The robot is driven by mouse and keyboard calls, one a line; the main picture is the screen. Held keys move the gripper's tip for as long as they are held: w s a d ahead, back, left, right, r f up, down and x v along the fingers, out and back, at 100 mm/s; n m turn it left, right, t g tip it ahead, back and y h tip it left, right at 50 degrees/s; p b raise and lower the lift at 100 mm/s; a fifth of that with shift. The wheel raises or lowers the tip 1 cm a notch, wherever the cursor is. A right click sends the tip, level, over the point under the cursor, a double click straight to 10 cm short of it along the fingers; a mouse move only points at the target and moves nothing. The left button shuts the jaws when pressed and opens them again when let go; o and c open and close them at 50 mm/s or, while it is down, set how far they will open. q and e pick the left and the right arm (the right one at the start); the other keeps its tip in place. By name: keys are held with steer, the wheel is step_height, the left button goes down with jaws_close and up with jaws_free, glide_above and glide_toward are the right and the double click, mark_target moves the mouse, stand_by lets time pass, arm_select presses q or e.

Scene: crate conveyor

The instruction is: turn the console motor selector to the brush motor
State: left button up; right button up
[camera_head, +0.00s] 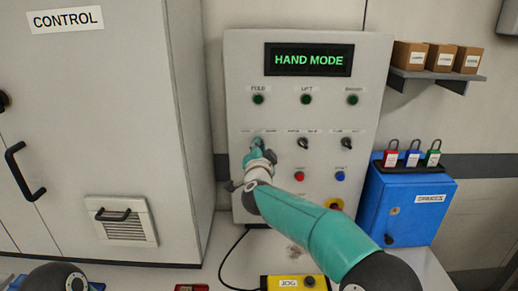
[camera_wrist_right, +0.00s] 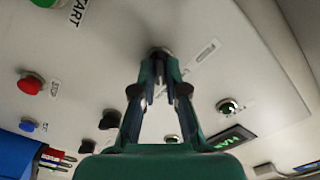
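The grey console (camera_head: 235,70) stands upright in the middle of the head view, with a row of three selector knobs. The middle knob (camera_head: 303,143) and the right knob (camera_head: 348,143) are dark; their small labels are too blurred to read. My right gripper (camera_head: 258,146) is at the left knob and covers it there. In the right wrist view, its fingers (camera_wrist_right: 160,65) close in on either side of that left knob (camera_wrist_right: 160,51), with their tips at it. Part of my left arm shows at the bottom left, without its gripper.
The display (camera_head: 310,60) reads HAND MODE. Three dark green lamps sit below it. Red (camera_head: 299,176) and blue (camera_head: 340,176) buttons are close below the knobs. A blue box (camera_head: 405,205) with padlocks stands to the right, a control cabinet (camera_head: 100,120) to the left.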

steer(key=o, duration=0.4)
steer(key=shift+d, duration=0.2)
steer(key=shift+a, duration=0.1)
steer(key=shift+s, duration=0.1)
steer(key=s, duration=1.1)
steer(key=shift+s, duration=0.4)
steer(key=shift+f, duration=0.15)
